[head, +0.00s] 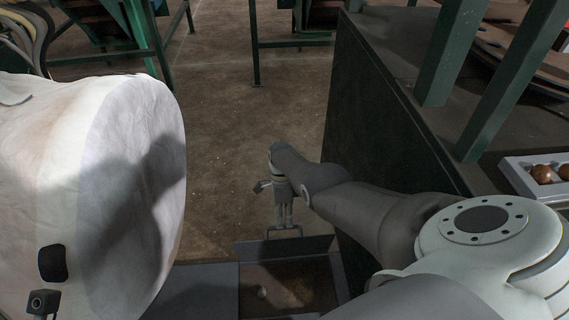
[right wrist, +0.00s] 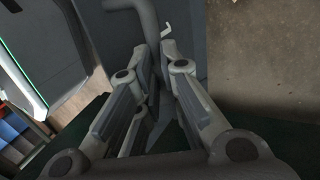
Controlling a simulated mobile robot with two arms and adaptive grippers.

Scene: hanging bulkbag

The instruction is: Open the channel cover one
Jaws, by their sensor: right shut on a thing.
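The channel cover (head: 284,247) is a dark grey panel standing tilted up at the far side of a rectangular floor opening (head: 300,285). A thin grey handle (head: 284,229) rises from its top edge. My right gripper (head: 285,217) points down over the cover and is shut on the handle. In the right wrist view, the fingers of the right gripper (right wrist: 158,62) are close together around the curved grey handle (right wrist: 146,16). The exact contact is partly hidden by the fingers. My left gripper is not in view.
A large white fabric bag (head: 130,175) fills the left side. A dark cabinet-like block (head: 375,120) with green posts (head: 450,50) stands on the right. A flat grey plate (head: 200,290) lies left of the opening. Brown floor (head: 235,85) beyond is clear.

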